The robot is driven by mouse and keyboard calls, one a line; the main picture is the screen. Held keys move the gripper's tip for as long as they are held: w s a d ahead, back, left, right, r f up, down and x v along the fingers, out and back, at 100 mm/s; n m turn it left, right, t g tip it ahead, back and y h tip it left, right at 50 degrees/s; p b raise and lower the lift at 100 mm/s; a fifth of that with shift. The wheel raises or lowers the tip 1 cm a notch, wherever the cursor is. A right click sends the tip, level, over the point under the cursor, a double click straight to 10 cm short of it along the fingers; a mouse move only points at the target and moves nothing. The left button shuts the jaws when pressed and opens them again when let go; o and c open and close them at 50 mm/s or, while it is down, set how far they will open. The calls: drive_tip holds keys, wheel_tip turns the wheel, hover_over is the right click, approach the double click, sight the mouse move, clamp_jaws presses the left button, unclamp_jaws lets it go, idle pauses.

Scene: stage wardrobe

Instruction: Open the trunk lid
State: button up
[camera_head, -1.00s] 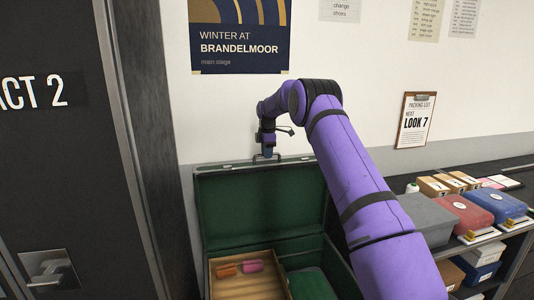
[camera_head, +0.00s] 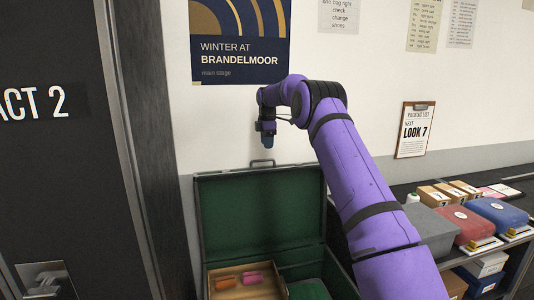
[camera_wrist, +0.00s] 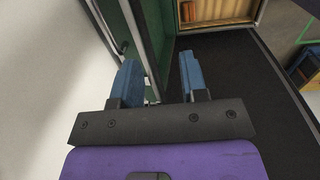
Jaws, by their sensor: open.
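The trunk lid (camera_head: 230,215) stands raised and upright at the back of the trunk, its green lining facing me. The lid's handle (camera_head: 262,162) sticks up from its top edge. In the head view my gripper (camera_head: 268,143) is above the handle, apart from it, with a small gap. In the wrist view its two blue fingers (camera_wrist: 160,85) are spread with nothing between them, and the lid's edge (camera_wrist: 142,60) shows beyond. Inside the trunk is a wooden tray (camera_head: 228,293) with an orange roll (camera_head: 226,282) and a pink roll (camera_head: 251,278).
A dark door (camera_head: 70,200) stands at the left. A shelf at the right holds a grey box (camera_head: 432,228), a red box (camera_head: 466,224) and a blue box (camera_head: 498,212). The wall behind carries a poster (camera_head: 240,45) and a clipboard (camera_head: 415,130).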

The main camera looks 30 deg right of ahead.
drive_tip(key=shift+r, duration=0.8)
